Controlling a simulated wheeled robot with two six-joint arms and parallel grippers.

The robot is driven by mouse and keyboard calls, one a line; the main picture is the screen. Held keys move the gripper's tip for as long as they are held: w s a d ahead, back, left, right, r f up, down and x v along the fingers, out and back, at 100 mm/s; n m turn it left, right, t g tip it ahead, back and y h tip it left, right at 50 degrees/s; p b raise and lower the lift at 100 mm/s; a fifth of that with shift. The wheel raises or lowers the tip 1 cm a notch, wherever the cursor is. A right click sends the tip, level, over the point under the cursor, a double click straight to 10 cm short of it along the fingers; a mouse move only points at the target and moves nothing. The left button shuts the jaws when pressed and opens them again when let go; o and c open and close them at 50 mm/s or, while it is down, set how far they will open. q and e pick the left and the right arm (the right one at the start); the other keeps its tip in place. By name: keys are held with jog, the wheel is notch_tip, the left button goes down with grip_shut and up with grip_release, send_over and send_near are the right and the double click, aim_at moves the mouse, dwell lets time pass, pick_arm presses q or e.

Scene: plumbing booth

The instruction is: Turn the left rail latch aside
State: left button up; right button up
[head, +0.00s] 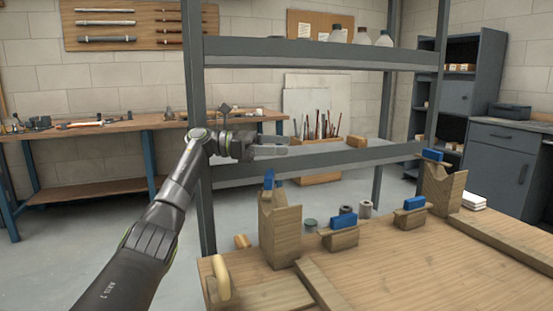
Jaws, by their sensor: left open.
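A pale, rounded, upright piece (220,278) stands at the left front of the wooden bench (400,262). A blue piece (269,179) sits at the top of the left V-notched wooden block (280,232). I cannot tell for certain which of these is the left rail latch. My left gripper (284,149) is open and empty, pointing right. In the picture it is above the left block's blue piece and apart from it, in front of the shelf rack. My right gripper is not in view.
Two smaller wooden blocks with blue tops (343,221) (415,202) and a right V-notched block (443,188) stand on the bench. Grey shelf rack beams (310,162) and a rack post (199,120) are close to my left arm. The bench's front middle is clear.

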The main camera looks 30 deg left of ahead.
pick_arm(q)
jog(key=shift+r, duration=0.65)
